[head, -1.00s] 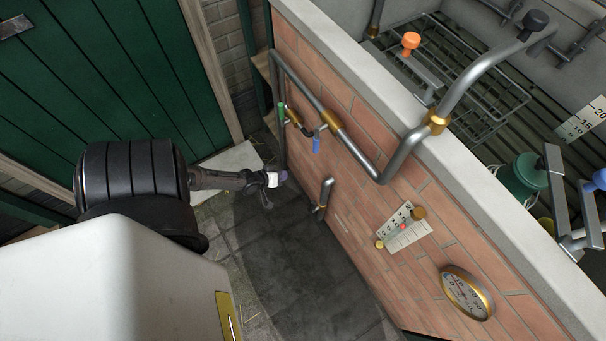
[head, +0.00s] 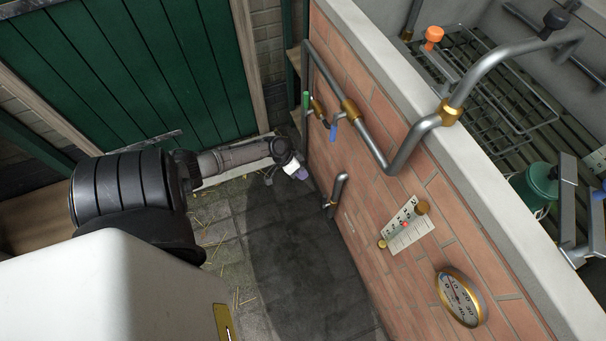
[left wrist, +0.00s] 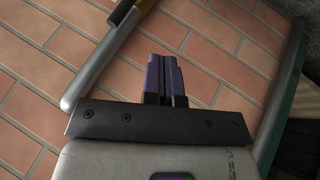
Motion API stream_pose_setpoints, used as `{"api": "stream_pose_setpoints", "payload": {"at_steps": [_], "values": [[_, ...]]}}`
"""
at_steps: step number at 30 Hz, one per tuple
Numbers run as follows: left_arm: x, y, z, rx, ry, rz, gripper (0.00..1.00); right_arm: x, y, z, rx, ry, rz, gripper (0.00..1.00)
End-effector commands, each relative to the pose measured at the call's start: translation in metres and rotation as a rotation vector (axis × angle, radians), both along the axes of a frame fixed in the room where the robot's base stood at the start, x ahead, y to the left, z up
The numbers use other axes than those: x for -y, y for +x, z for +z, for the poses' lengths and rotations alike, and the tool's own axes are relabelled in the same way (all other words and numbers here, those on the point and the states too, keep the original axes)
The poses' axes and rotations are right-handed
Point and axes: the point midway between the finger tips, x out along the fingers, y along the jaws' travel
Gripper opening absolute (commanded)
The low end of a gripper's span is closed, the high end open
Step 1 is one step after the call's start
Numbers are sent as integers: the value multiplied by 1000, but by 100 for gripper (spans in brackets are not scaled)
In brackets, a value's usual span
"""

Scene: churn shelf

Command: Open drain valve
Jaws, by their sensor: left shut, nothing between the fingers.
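On the brick wall, a green handle (head: 306,100) and a blue handle (head: 333,132) sit on small brass fittings by a grey pipe (head: 364,135). Lower down, a short bent pipe (head: 340,187) with a brass fitting sticks out of the wall. Which of these is the drain valve I cannot tell. My left gripper (head: 302,174) is near the wall, below the two handles and left of the short pipe. In the left wrist view its dark purple fingers (left wrist: 165,76) are together and empty in front of bare brick, apart from the pipe (left wrist: 100,70). My right gripper is not in view.
The brick wall (head: 375,235) bears a scale plate (head: 406,228) and a round gauge (head: 460,297). Behind its pale top ledge stand a metal rack (head: 510,105) and a green container (head: 535,185). The paved floor (head: 270,250) left of the wall is clear. A green door (head: 160,70) stands behind.

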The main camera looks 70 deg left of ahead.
Motion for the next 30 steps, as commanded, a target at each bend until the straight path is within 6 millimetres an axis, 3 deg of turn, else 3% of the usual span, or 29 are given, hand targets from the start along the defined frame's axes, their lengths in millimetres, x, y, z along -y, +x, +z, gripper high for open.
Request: {"api": "stream_pose_setpoints", "payload": {"at_steps": [1, 12, 21, 30], "values": [[5, 5, -15, 0, -2, 0, 0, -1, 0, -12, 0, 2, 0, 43], [30, 37, -67, -1, -1, 2, 0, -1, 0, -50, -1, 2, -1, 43], [61, 42, -58, -2, 1, 2, 0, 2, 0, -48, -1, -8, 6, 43], [67, 43, -58, -3, 1, 3, 0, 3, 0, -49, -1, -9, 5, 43]]}}
